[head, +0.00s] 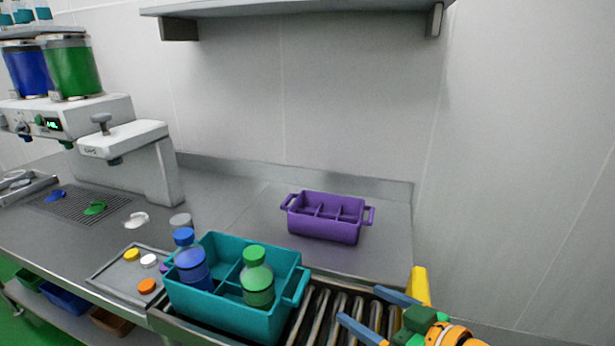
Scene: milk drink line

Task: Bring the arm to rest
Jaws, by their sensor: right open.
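My right gripper (358,304) comes in at the bottom right corner, over the right part of the roller conveyor. Its two blue fingers are spread apart with nothing between them. It is to the right of the teal crate (229,318) and apart from it. The teal crate holds a blue-capped bottle (193,268) and a green-capped bottle (257,281), both upright in compartments. The rest of my right arm is mostly cut off by the frame edge. My left gripper is not in view.
A purple crate (325,232) with empty-looking compartments stands on the counter behind. A tray (118,277) of coloured caps lies left of the teal crate. A dispenser machine (129,139) stands at the left. A shelf (300,9) hangs above. The conveyor rollers (318,309) show beside the gripper.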

